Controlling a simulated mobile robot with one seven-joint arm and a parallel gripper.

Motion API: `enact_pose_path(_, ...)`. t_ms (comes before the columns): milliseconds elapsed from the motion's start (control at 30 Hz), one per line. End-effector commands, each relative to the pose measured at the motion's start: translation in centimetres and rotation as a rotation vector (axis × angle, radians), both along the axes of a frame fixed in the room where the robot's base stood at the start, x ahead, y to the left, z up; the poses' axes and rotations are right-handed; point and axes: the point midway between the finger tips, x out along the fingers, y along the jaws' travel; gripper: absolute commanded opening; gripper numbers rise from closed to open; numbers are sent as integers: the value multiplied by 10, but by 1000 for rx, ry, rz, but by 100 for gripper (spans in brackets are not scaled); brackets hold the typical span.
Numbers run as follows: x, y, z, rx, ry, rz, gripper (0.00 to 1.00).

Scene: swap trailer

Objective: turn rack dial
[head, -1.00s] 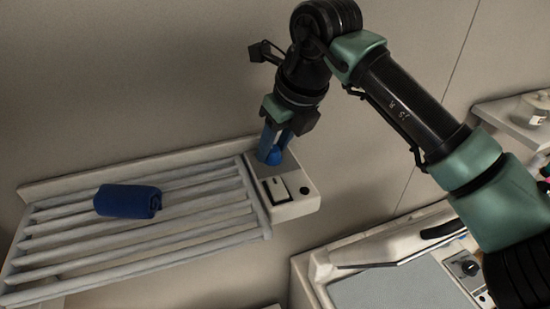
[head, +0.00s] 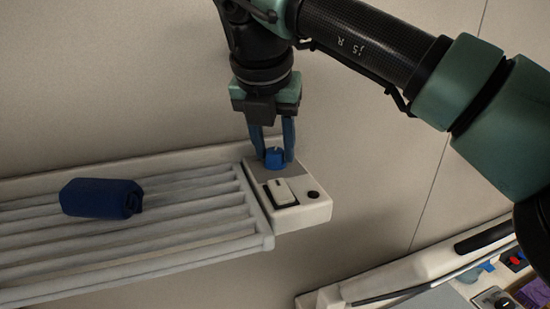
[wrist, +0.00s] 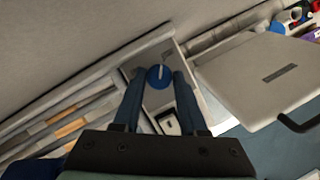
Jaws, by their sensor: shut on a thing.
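The rack dial (head: 274,158) is a round blue knob on the grey panel at the right end of the white slatted rack (head: 262,243). My gripper (head: 272,156) comes down from above with its two blue fingers on either side of the dial, shut on it. In the wrist view the dial (wrist: 159,76) shows a pale pointer line across its top and sits between the fingertips (wrist: 158,80).
A white rocker switch (head: 280,191) and a small black button (head: 313,195) are beside the dial on the same panel. The wall is close behind. A pale lidded unit (head: 400,270) stands at lower right.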

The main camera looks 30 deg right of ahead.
Motion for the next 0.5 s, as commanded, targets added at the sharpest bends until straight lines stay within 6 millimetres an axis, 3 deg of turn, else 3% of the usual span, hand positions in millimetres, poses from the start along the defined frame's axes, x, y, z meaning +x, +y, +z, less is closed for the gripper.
enact_pose_path(500,2,1,1,1,-2,-211,0)
